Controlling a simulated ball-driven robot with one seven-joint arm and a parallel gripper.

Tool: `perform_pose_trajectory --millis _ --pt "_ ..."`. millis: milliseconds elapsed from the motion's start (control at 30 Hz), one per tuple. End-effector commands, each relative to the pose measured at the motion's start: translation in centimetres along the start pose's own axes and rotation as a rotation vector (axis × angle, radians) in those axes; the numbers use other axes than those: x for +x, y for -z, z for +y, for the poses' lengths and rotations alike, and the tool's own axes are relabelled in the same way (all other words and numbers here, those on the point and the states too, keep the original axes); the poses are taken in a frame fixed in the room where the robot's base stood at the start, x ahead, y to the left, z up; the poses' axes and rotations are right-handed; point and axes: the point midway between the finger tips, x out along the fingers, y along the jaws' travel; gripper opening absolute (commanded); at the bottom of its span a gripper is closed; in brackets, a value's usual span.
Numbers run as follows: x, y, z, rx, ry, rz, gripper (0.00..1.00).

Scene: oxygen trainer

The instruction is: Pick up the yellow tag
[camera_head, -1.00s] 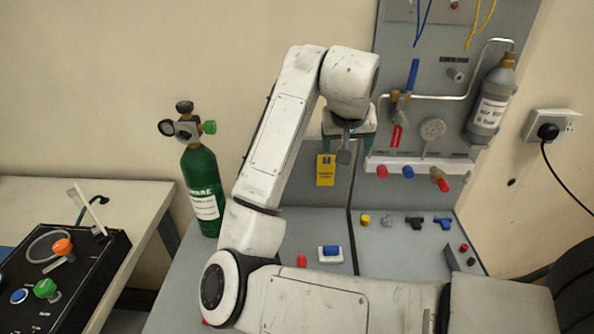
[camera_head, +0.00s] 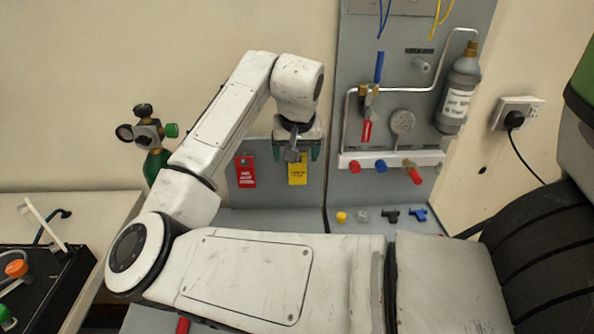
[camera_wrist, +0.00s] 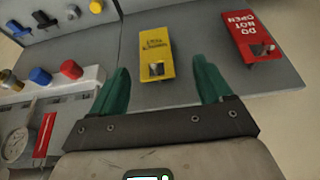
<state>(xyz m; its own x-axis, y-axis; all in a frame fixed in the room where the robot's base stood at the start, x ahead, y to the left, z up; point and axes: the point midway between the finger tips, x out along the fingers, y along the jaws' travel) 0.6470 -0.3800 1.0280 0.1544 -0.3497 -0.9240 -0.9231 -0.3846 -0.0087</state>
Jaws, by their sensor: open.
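The yellow tag (camera_head: 298,173) hangs on the grey upright panel, directly below my gripper (camera_head: 296,152) in the head view. Its upper part is partly covered by the gripper there. In the wrist view the yellow tag (camera_wrist: 156,48) lies ahead between the two green fingers of my gripper (camera_wrist: 161,68), with a small metal piece at its near end. The fingers are apart and empty. Whether they reach to the tag's depth I cannot tell.
A red "do not open" tag (camera_wrist: 253,37) hangs beside the yellow one, also seen in the head view (camera_head: 246,171). A rail with coloured knobs (camera_head: 381,166) and a gauge (camera_head: 403,121) are to the right. A green cylinder (camera_head: 155,166) stands left, partly behind my arm.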

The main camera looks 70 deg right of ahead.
Motion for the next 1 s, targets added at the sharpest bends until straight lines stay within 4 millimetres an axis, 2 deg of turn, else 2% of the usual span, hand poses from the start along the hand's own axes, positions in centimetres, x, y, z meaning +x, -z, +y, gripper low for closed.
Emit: perform_pose_trajectory --millis 200,300,600,1000 --pt "3.1 0.3 0.6 -0.001 0.0 -0.001 0.79" --pt "4.0 0.3 0.6 0.0 0.0 -0.001 0.79" --pt "4.4 0.3 0.6 0.0 -0.001 0.0 0.78" --pt "4.4 0.3 0.6 0.0 -0.001 0.0 0.39"
